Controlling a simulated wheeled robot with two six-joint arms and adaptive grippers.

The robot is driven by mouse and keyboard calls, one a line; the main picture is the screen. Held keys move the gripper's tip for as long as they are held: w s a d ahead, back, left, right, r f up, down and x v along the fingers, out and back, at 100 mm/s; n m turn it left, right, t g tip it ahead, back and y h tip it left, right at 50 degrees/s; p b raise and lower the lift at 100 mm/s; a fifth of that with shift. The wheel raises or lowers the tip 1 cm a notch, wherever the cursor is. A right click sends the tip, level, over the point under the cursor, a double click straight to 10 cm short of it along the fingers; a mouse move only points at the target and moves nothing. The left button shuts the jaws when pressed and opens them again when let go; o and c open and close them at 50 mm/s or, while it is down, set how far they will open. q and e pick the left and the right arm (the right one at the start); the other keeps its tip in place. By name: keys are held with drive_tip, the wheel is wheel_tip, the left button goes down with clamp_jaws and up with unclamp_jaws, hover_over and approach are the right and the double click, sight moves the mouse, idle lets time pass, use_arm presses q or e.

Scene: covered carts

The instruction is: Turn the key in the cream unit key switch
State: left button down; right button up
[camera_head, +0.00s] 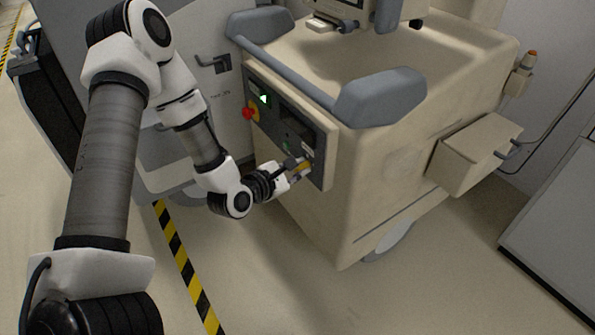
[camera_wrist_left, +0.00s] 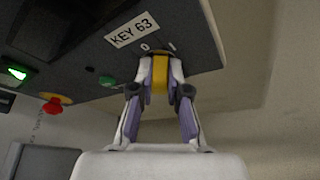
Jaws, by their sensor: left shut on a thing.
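The cream unit (camera_head: 390,180) stands in the middle of the head view, with a dark control panel (camera_head: 262,84) on its left face. My left gripper (camera_head: 299,165) is at the panel's lower right end. In the left wrist view my left gripper (camera_wrist_left: 160,75) is shut on a yellow key (camera_wrist_left: 159,74) at the key switch. The key shows as a small yellow piece in the head view (camera_head: 306,164). A label reading KEY 63 (camera_wrist_left: 131,30) is beside the switch, with marks 0 and 1 above the key. The switch's face is mostly hidden by key and fingers. My right gripper is not in view.
The panel also has a lit green indicator (camera_wrist_left: 17,73), a red button on a yellow base (camera_wrist_left: 52,104) and a green button (camera_wrist_left: 107,81). A grey padded handle (camera_head: 380,97) juts out above the panel. Floor in front is clear, with yellow-black tape (camera_head: 184,260).

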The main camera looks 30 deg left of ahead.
use_arm(q)
drive_tip(key=shift+d+f+m+t+y+b, duration=0.1)
drive_tip(key=shift+f+m+t+y+b, duration=0.3)
drive_tip(key=shift+m+b, duration=0.5)
drive_tip(key=shift+r, duration=0.35)
drive_tip(key=shift+f+m+t+b, duration=0.4)
drive_tip(key=shift+m+b, duration=0.4)
drive_tip(key=shift+b, duration=0.35)
drive_tip(key=shift+d+y, duration=0.1)
drive_tip(key=shift+y, duration=0.3)
drive_tip(key=shift+r+m, duration=0.25)
drive_tip(key=shift+m, duration=0.15)
